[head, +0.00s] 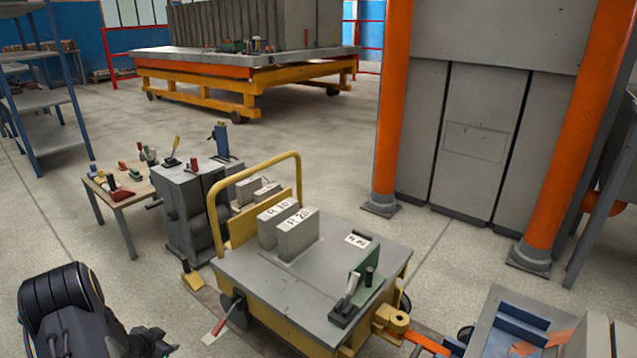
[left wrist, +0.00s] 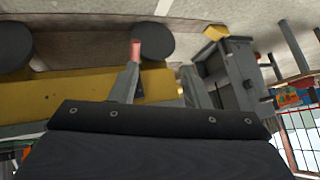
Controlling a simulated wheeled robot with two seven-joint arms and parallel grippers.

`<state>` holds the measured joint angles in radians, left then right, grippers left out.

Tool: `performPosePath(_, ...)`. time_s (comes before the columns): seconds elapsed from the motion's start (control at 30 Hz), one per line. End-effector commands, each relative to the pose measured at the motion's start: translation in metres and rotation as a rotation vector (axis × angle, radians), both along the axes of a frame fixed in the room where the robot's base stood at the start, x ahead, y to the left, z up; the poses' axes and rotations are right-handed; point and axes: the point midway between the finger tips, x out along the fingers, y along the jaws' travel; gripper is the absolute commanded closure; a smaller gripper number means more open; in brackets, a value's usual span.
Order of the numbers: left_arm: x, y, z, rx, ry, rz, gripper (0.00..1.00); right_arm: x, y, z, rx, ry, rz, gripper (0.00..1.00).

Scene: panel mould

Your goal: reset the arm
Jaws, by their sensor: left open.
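My left gripper (head: 152,343) is at the bottom left of the head view, at the end of my black left arm. In the left wrist view its two grey fingers (left wrist: 160,88) stand apart, with no object visible between them. The yellow cart (head: 310,275) with a grey top is to the right of the gripper in the head view. A red-tipped lever (head: 214,332) on the cart's near side is closest to the gripper, and its red tip (left wrist: 136,50) shows beyond one finger in the left wrist view. I cannot tell whether they touch. My right gripper is not in view.
Two grey blocks (head: 285,230) and a green clamp-like device (head: 357,287) stand on the cart. A grey machine (head: 190,205) and a small table (head: 125,190) with tools are behind. Orange posts (head: 565,130) rise at right. Open floor lies left of the small table.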

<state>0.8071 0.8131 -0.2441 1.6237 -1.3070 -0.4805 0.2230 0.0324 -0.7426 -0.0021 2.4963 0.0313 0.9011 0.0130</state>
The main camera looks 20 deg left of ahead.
Motion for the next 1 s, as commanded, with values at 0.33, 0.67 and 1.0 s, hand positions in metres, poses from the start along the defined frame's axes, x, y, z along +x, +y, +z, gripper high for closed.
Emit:
performPosePath(0.33,0.019,-0.038,0.158,0.013,-0.044,0.249,0.58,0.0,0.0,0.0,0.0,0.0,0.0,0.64)
performPosePath(0.67,-0.069,-0.2,0.279,-0.291,0.029,0.378,0.58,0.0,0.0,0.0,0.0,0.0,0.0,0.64)
performPosePath(1.0,-0.169,-0.326,0.293,-0.559,0.175,0.251,0.58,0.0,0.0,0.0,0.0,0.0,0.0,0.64)
